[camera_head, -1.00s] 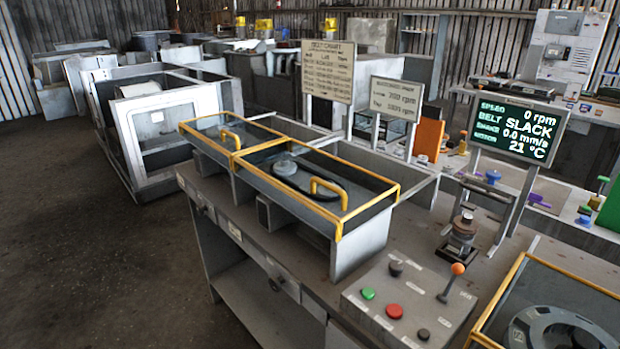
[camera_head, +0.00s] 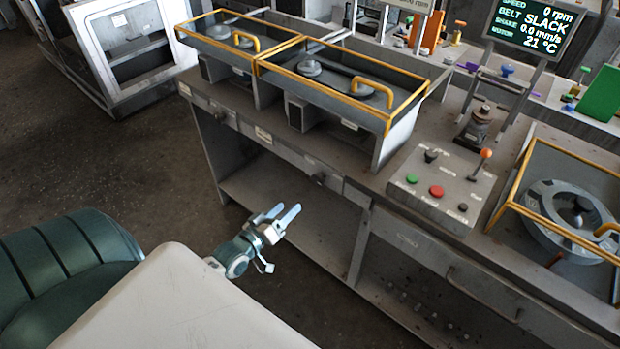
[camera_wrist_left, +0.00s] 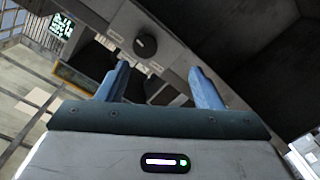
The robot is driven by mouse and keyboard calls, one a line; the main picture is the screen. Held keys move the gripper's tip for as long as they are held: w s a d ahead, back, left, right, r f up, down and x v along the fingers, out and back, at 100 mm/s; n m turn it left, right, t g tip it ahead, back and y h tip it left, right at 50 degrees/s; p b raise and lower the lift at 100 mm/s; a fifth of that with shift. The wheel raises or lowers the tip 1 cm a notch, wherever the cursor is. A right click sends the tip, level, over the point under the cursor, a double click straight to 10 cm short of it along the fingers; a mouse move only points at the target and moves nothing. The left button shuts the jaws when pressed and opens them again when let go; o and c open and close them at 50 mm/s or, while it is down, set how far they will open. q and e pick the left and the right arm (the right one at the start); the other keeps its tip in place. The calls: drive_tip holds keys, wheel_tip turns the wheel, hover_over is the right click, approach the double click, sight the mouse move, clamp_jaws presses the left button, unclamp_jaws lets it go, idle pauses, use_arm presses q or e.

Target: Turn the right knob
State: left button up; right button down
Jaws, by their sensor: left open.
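My left gripper (camera_head: 283,211) is open and empty, with two light-blue fingers, below and left of the bench front. A small dark knob (camera_head: 318,180) sits on the bench's front face, under the right belt cover. Another dark knob (camera_head: 218,115) is further left on the same face. In the left wrist view a round black knob (camera_wrist_left: 146,45) shows on a grey panel, beyond and between my open fingers (camera_wrist_left: 158,72), apart from them. I cannot tell for sure which front knob this is. My right gripper is not in view.
The bench carries yellow-framed belt covers (camera_head: 345,93) and a control panel (camera_head: 440,188) with green and red buttons and an orange-tipped lever (camera_head: 480,163). A screen (camera_head: 533,22) reads BELT SLACK and 0 rpm. Open floor (camera_head: 110,160) lies left of the bench.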

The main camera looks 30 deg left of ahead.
sight(315, 180)
use_arm(q)
drive_tip(key=w+b, duration=0.1)
drive_tip(key=w, duration=0.2)
drive_tip(key=w+d+r+b, duration=0.1)
drive_tip(key=w+b, duration=0.1)
drive_tip(key=w, duration=0.1)
drive_tip(key=w+r+b, duration=0.1)
drive_tip(key=w+b, duration=0.1)
drive_tip(key=w, duration=0.2)
drive_tip(key=shift+w+d, duration=0.1)
drive_tip(key=shift+d, duration=0.2)
drive_tip(key=shift+w+b, duration=0.4)
drive_tip(key=shift+b, duration=0.05)
drive_tip(key=shift+w+r, duration=0.1)
drive_tip(key=shift+r, duration=0.05)
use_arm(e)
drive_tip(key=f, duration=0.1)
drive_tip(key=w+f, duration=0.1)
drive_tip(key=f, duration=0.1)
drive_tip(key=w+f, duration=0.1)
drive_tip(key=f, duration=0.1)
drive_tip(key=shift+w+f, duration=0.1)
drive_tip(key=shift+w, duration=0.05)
use_arm(q)
drive_tip(key=c, duration=1)
drive_tip(key=shift+o, duration=0.2)
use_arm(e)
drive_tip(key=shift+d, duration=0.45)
